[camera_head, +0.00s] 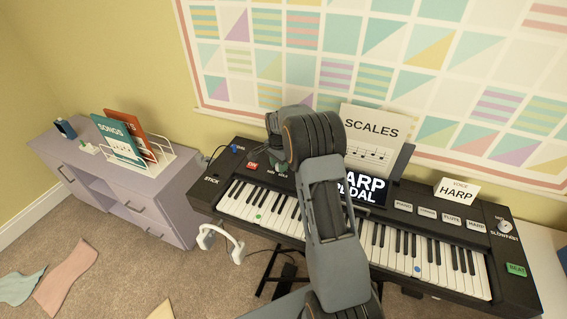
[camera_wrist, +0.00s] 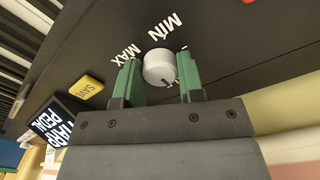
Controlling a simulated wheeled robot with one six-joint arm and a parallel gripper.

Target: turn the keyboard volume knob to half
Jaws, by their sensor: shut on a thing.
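The keyboard (camera_head: 395,268) stands along the wall, its dark panel behind the keys. In the wrist view the round, light grey volume knob (camera_wrist: 157,66) sits on this panel with white MIN and MAX lettering beside it. My gripper (camera_wrist: 159,74) has one green finger on each side of the knob and is shut on it. A small dark mark shows at the knob's lower right edge; I cannot tell its exact setting. In the head view my gripper (camera_head: 281,167) is over the panel's left part and hides the knob.
A red ON button (camera_head: 252,166) is left of my gripper. A SCALES sheet (camera_head: 371,138) and a HARP PEDAL screen (camera_head: 367,190) stand to the right. A SLOW/FAST knob (camera_head: 505,226) is at the far right. A purple cabinet (camera_head: 150,192) stands left.

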